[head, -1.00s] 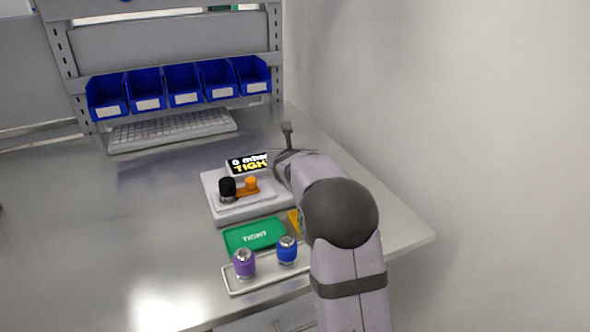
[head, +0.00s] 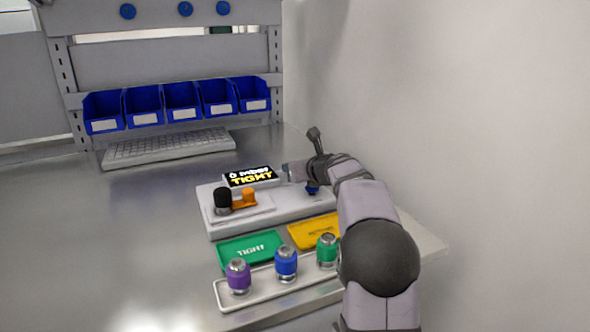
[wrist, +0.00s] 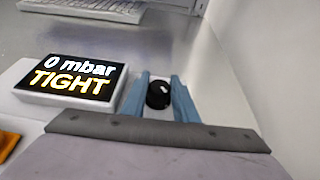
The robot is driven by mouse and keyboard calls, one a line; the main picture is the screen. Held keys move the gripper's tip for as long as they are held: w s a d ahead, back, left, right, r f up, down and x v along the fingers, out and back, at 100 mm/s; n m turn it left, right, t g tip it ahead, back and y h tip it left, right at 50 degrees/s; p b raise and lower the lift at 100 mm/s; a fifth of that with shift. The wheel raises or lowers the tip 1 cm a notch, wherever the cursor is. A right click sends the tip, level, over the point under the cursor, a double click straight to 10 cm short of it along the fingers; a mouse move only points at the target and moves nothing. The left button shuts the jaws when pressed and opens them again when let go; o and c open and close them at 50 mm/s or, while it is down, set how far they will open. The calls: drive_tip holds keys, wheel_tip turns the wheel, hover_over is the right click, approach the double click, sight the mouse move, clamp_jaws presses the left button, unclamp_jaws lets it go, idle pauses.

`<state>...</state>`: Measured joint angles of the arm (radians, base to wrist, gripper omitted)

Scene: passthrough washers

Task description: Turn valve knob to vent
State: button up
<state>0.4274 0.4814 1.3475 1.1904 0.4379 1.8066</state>
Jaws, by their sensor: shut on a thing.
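A black round knob (wrist: 158,96) sits between the two blue fingers of my gripper (wrist: 159,88) in the wrist view, and the gripper is shut on it. In the head view my gripper (head: 300,181) is at the right end of the pale test unit (head: 285,207), where the arm hides the knob. The knob's pointer and any vent mark cannot be made out. The unit's display (head: 250,177) reads "0 mbar TIGHT"; it also shows in the wrist view (wrist: 72,82), left of the fingers.
A black-capped post (head: 222,199) and an orange part (head: 247,198) stand on the unit. In front lie a green TIGHT tray (head: 250,247), a yellow tray (head: 313,231) and a rack (head: 250,300) with purple, blue and green fittings. A wall rises at right.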

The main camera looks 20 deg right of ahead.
drive_tip(key=shift+r, duration=0.2)
drive_tip(key=o, duration=1.1)
drive_tip(key=shift+f, duration=0.1)
drive_tip(key=shift+c, duration=0.2)
drive_tip(key=shift+b+v, duration=0.35)
drive_tip(key=shift+v, duration=3.35)
